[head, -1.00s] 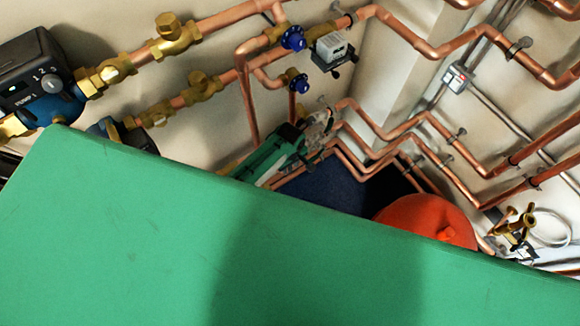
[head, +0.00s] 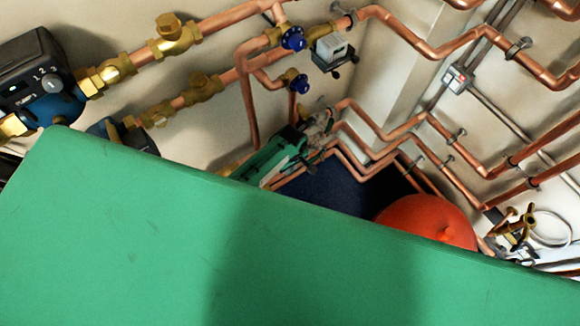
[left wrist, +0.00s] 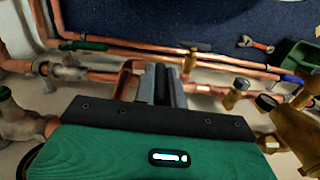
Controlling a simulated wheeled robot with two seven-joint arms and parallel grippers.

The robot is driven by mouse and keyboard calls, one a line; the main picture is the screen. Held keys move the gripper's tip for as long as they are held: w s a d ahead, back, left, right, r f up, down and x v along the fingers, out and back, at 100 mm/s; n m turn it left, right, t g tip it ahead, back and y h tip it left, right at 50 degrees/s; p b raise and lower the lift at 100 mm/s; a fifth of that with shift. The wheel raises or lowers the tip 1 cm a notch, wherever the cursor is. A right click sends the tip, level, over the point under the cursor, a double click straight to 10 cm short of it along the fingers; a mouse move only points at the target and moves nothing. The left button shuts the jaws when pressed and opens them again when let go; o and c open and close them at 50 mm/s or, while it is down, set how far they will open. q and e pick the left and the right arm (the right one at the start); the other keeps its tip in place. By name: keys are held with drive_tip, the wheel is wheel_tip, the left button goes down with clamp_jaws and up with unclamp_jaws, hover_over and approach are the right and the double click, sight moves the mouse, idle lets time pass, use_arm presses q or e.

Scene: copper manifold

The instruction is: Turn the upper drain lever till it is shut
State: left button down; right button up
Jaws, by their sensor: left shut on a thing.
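My left gripper (head: 313,125), green and black, reaches in behind the large green panel to the pipes by the wall corner. In the left wrist view its two grey fingers (left wrist: 157,84) are close together, in front of a copper pipe. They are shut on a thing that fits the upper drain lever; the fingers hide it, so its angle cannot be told. A brass valve (left wrist: 189,64) with a dark handle stands right of the fingers, apart from them. A green lever (left wrist: 84,45) lies on the pipe at the upper left. My right gripper is not in view.
Copper pipes (head: 400,133) run along the wall around the gripper. A red rounded vessel (head: 425,220) stands to the right. Blue-handled valves (head: 293,38) and a pump (head: 45,95) are at the upper left. A red-handled tool (left wrist: 257,44) lies on the blue floor (left wrist: 150,18).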

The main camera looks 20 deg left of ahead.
use_arm(q)
drive_tip(key=shift+d+f+g+y+b, duration=0.1)
drive_tip(key=shift+g+y+b, duration=0.2)
drive_tip(key=shift+g+y, duration=0.7)
drive_tip(key=shift+g, duration=0.5)
drive_tip(key=c, duration=1.5)
unclamp_jaws()
drive_tip(key=shift+o, duration=0.2)
drive_tip(key=v, duration=1.4)
drive_tip(key=shift+d, duration=0.2)
